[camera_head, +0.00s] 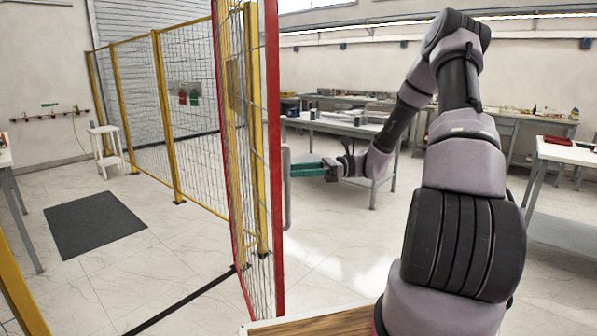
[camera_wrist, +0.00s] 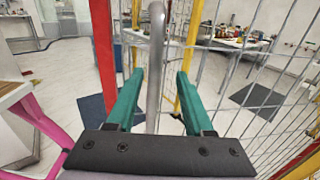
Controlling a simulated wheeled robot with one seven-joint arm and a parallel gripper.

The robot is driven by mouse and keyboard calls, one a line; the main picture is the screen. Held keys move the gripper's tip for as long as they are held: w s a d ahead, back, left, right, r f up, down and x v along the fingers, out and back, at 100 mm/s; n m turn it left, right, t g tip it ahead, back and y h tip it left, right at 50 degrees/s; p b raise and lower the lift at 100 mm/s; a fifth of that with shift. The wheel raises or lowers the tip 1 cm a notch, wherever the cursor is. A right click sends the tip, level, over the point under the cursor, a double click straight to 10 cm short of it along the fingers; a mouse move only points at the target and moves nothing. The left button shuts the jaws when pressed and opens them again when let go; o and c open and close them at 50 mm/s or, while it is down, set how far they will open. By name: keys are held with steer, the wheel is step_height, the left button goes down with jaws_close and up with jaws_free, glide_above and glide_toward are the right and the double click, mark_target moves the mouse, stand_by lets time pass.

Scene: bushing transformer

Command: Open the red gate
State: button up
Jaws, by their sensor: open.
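The red gate (camera_head: 273,150) is a tall red frame with wire mesh, seen nearly edge-on in the head view. It stands at an angle to the dark floor strip. Its grey bar handle (camera_head: 287,190) sticks out on the right side of the near red post. My gripper (camera_head: 303,170) has teal fingers and is beside the handle. In the wrist view my gripper (camera_wrist: 160,82) is open, with a finger on each side of the upright grey handle (camera_wrist: 156,45). A gap shows between handle and fingers. The red post (camera_wrist: 103,50) is to the left.
A yellow-post mesh fence (camera_head: 165,110) runs behind the gate. A dark mat (camera_head: 93,222) and a white stool (camera_head: 107,145) are at left. A workbench (camera_head: 335,125) stands behind my arm, and another table (camera_head: 570,152) is at right. Floor right of the gate is clear.

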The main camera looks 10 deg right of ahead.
jaws_close()
steer(key=shift+r, duration=0.1)
steer(key=shift+w, duration=0.1)
stand_by(1.1)
steer(key=shift+c, duration=1.7)
jaws_free()
steer(key=o, duration=0.3)
steer(key=shift+w, duration=0.15)
steer(key=shift+o, duration=0.2)
